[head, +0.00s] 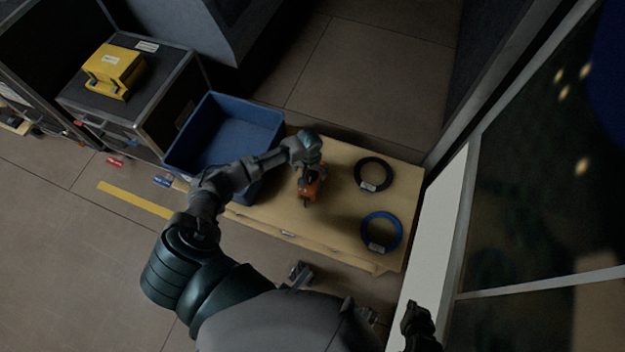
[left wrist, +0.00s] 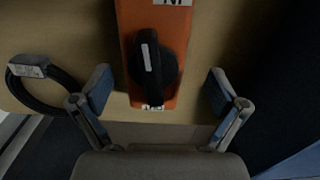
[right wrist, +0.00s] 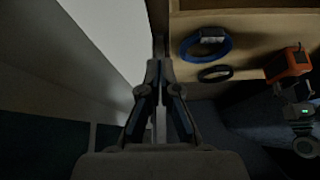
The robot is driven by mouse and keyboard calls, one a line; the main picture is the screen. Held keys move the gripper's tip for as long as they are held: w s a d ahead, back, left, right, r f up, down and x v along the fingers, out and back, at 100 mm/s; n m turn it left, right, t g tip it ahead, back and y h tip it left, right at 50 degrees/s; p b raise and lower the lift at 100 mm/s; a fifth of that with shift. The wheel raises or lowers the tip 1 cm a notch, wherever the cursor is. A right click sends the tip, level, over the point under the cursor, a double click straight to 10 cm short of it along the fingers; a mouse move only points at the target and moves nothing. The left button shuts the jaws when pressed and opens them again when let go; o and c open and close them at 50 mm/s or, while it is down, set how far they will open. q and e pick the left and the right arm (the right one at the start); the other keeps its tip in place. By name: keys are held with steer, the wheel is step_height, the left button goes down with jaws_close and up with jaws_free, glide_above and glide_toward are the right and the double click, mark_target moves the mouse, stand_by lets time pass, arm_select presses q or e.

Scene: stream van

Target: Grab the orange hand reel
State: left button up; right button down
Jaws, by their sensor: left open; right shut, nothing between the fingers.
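The orange hand reel (head: 308,190) stands on the wooden bench top, between the blue bin and the cable coils. In the left wrist view the orange hand reel (left wrist: 183,60) shows a black knob and white labels. My left gripper (head: 309,177) is over it. In the left wrist view my left gripper (left wrist: 160,92) is open, with one finger on each side of the reel and gaps between. My right gripper (right wrist: 160,66) is shut and empty, away from the bench. The reel also shows at the right of the right wrist view (right wrist: 286,64).
A blue bin (head: 226,133) stands left of the reel on the bench (head: 340,225). A black coil (head: 373,174) and a blue coil (head: 381,231) lie to the right. A yellow case (head: 113,70) sits on a dark case. A white wall ledge (head: 432,240) borders the right.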

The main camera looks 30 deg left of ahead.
arm_select(q)
steer(key=f, duration=0.1)
steer(key=f+b, duration=0.1)
steer(key=f, duration=0.1)
steer(key=f+b, duration=0.1)
steer(key=f, duration=0.1)
steer(key=shift+s+d, duration=0.15)
steer(key=shift+d, duration=0.2)
steer(key=c, duration=1.7)
arm_select(e)
steer(key=w+a+r+t+y, duration=0.1)
steer(key=w+a+r+t, duration=0.1)
steer(key=w+t, duration=0.2)
steer(key=w, duration=0.2)
steer(key=shift+w+a+r, duration=0.25)
steer(key=shift+w+r, duration=0.1)
steer(key=shift+r, duration=0.05)
